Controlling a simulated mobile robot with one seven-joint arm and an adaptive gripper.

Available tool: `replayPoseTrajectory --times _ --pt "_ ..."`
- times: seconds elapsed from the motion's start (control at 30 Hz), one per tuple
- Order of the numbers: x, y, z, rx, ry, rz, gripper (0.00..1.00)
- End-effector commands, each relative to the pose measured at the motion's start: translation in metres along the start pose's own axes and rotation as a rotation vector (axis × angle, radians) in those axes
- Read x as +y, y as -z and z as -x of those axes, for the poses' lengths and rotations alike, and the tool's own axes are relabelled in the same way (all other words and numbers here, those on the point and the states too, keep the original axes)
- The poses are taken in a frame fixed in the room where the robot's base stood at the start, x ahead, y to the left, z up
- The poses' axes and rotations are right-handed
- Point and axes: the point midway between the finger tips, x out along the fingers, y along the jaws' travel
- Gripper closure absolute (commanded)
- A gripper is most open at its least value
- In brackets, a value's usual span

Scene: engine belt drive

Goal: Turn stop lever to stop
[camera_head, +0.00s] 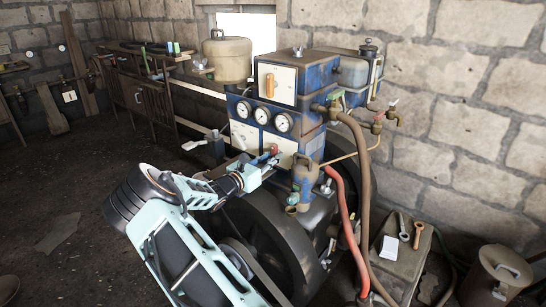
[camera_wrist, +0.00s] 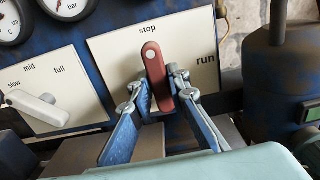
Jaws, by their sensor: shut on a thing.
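The red stop lever (camera_wrist: 155,78) stands nearly upright on a white plate (camera_wrist: 110,58) in the wrist view. Its upper end lies just below the word "stop"; the word "run" is further right on the plate. My gripper (camera_wrist: 158,84) has one blue finger on each side of the lever and is shut on it. The fingers hide part of the lever's sides. In the head view my gripper (camera_head: 272,156) reaches the lower front of the blue engine panel (camera_head: 244,138), with a small red bit of the lever (camera_head: 275,149) showing.
A white speed lever (camera_wrist: 38,106) sits left on a plate marked slow, mid and full. Round gauges (camera_head: 283,122) are above. A dark can-shaped part (camera_wrist: 282,75) stands close on the right. A large flywheel (camera_head: 270,235) and red hose (camera_head: 340,215) are below.

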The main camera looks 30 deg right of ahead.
Motion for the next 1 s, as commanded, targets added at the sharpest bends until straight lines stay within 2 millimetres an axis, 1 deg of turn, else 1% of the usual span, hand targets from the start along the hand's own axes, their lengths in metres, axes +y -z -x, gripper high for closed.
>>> replayPoseTrajectory --times 0.3,0.33,0.47,0.77,0.87,0.97,1.0 --pt "0.000 0.001 0.000 0.001 0.000 0.002 1.00" --pt "0.000 0.001 0.000 0.001 0.000 0.002 0.82" --pt "0.000 0.001 0.000 0.001 0.000 0.002 0.68" --pt "0.000 0.000 0.002 0.000 -0.001 0.001 0.68" --pt "0.001 0.000 0.010 0.000 -0.002 0.001 0.68" --pt "0.001 0.000 0.026 0.001 -0.004 0.002 0.68" --pt "0.002 0.000 0.035 0.001 -0.004 0.000 0.68"
